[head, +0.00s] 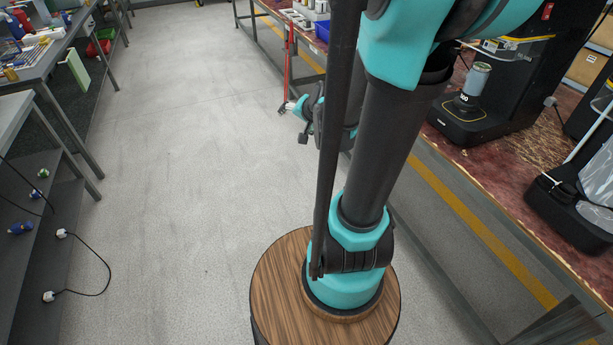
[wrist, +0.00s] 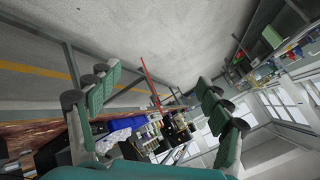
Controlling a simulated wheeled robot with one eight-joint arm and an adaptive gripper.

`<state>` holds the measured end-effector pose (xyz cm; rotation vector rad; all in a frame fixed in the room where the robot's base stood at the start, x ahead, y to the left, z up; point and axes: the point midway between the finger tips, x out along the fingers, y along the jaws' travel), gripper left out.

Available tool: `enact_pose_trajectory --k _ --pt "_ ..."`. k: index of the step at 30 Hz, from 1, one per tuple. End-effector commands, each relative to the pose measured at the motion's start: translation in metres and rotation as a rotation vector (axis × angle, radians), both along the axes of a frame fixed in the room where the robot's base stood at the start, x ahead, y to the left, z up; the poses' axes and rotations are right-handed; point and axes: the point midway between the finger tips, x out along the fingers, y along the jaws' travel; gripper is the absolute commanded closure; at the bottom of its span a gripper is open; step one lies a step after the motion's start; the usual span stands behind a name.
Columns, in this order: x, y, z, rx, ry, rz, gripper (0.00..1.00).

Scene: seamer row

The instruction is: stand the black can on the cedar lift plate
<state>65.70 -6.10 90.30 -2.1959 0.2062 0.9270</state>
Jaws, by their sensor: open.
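My gripper (head: 301,118) hangs beyond my arm in the head view, over the aisle beside the long bench, and is partly hidden. In the wrist view its two fingers (wrist: 160,105) are spread wide with nothing between them. No black can can be made out in either view. A black seamer (head: 490,100) on the right bench carries a grey can on its round black plate (head: 464,110). I cannot tell whether this is the cedar lift plate, as no such name is readable.
The long bench (head: 510,190) with a worn red-brown top runs along the right and holds more black machines (head: 575,195). White containers (head: 300,18) and a blue bin (head: 322,32) stand at its far end. Grey benches (head: 40,65) line the left.

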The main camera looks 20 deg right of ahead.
Motion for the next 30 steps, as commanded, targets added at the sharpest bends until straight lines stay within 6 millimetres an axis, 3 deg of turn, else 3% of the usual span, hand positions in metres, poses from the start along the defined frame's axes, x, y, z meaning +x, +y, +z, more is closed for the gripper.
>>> enact_pose_trajectory --k 1,4,6,10,15,30 --pt "-0.031 0.015 -0.015 -0.093 0.065 0.105 0.21" --pt "-0.087 0.027 -0.041 -0.274 0.191 0.294 0.21" --pt "-0.118 0.027 -0.054 -0.372 0.261 0.398 0.21" --pt "-0.155 0.024 -0.069 -0.486 0.348 0.521 0.21" --pt "-0.169 0.020 -0.074 -0.530 0.384 0.567 0.21" --pt "-0.168 0.020 -0.074 -0.527 0.381 0.562 0.21"
